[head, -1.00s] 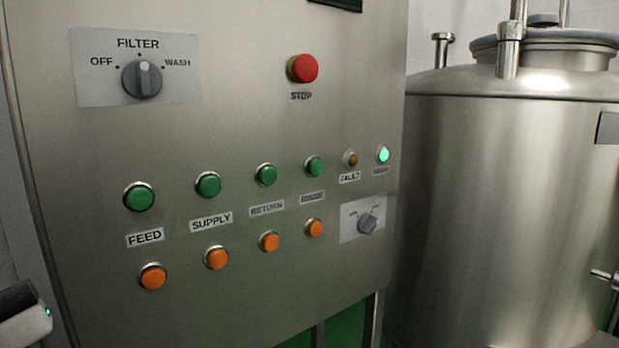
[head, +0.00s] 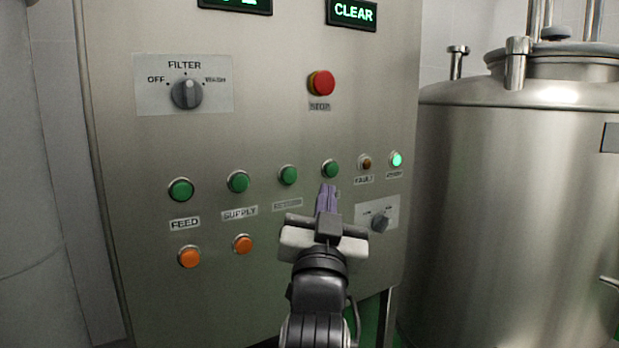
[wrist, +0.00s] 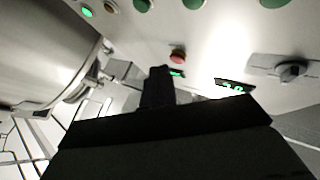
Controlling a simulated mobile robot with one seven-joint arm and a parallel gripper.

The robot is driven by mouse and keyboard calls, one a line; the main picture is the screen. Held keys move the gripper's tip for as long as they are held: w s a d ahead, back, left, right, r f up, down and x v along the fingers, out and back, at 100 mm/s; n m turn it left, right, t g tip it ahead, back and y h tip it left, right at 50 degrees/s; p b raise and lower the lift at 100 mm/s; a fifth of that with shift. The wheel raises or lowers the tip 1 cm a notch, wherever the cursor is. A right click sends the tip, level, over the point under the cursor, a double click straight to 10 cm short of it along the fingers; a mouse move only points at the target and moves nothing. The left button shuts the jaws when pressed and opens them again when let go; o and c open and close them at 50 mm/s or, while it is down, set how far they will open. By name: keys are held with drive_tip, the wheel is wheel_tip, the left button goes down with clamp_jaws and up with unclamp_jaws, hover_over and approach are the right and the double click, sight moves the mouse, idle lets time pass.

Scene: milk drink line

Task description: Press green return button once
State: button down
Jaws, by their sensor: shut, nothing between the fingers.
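The green return button (head: 289,175) is the third green button from the left in the head view, above the RETURN label (head: 287,204). It also shows at the top edge of the wrist view (wrist: 193,3), partly cut off. My gripper (head: 328,188) is shut and empty, in front of the panel. In the head view its tips appear to the right of and slightly below the return button, just under the green rinse button (head: 331,168). The gap between tips and panel cannot be told. My arm hides the orange buttons below return and rinse.
The supply (head: 238,181) and feed (head: 181,190) buttons lie left of return. A red stop button (head: 321,83) is above, a filter knob (head: 187,93) at upper left, a small knob (head: 380,222) at lower right. A steel tank (head: 510,200) stands right of the panel.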

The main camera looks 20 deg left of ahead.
sight(290, 176)
drive_tip(key=shift+w, duration=0.15)
drive_tip(key=shift+w+a+b, duration=0.1)
drive_tip(key=shift+w+a, duration=0.75)
drive_tip(key=shift+a, duration=0.3)
drive_tip(key=shift+w+a+b, duration=0.15)
drive_tip(key=shift+w+a, duration=0.75)
drive_tip(key=shift+a, duration=0.25)
drive_tip(key=shift+w+a+b, duration=0.1)
drive_tip(key=shift+w+a, duration=0.75)
drive_tip(key=shift+a, duration=0.3)
drive_tip(key=shift+w, duration=0.1)
drive_tip(key=shift+w+a, duration=0.15)
drive_tip(key=shift+a, duration=0.15)
drive_tip(key=shift+w+a, duration=0.3)
drive_tip(key=shift+a, duration=0.05)
idle(0.3)
drive_tip(key=shift+s+d, duration=0.1)
idle(0.3)
drive_tip(key=shift+s+d, duration=0.45)
drive_tip(key=shift+d, duration=0.1)
